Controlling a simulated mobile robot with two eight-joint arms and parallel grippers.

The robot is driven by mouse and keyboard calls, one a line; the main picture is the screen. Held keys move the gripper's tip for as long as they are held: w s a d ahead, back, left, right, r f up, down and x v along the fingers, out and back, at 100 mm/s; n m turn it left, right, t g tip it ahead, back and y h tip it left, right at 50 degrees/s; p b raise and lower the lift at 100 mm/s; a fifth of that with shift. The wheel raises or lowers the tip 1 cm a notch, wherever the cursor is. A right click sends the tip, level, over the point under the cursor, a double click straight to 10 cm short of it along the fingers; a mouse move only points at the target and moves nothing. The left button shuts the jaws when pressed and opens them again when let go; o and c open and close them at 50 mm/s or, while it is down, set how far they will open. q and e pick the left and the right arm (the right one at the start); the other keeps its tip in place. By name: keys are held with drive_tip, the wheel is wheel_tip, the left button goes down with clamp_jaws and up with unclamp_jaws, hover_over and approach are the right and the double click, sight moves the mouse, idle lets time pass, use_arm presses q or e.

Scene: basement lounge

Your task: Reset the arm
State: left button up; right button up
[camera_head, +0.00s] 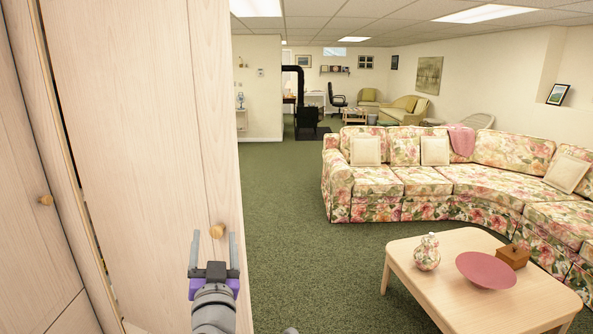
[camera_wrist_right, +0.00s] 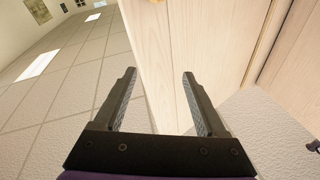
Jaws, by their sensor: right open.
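My right gripper (camera_head: 213,248) is open and empty, its two fingers pointing up in front of the wooden cabinet door (camera_head: 150,130). In the head view it overlaps the lower right of that door, just below the round knob (camera_head: 217,231); I cannot tell whether it touches. The right wrist view also shows the two fingers (camera_wrist_right: 160,78) spread apart with nothing between them. Behind them are the pale wooden panel (camera_wrist_right: 165,60) and the ceiling (camera_wrist_right: 70,100). My left gripper is not in view.
Another cabinet panel with a knob (camera_head: 46,200) stands at far left, with a dark gap between panels. A coffee table (camera_head: 470,306) bearing a floral vase (camera_head: 427,252), a pink plate (camera_head: 486,270) and a wooden box (camera_head: 512,256) is at right. A floral sofa (camera_head: 375,182) stands behind. Green carpet (camera_head: 285,215) between is clear.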

drive_tip(key=s+d+f+g+h, duration=0.2)
drive_tip(key=s+d+f+g, duration=0.5)
drive_tip(key=s+d+f, duration=0.7)
drive_tip(key=s+d+f+g+h+p, duration=0.1)
drive_tip(key=s+d+f+g, duration=0.6)
drive_tip(key=s+d+f, duration=0.7)
drive_tip(key=d+f+h, duration=0.1)
drive_tip(key=d+f, duration=0.2)
drive_tip(key=d, duration=0.3)
drive_tip(key=shift+f+h, duration=0.25)
drive_tip(key=shift+h, duration=0.05)
drive_tip(key=shift+w, duration=0.1)
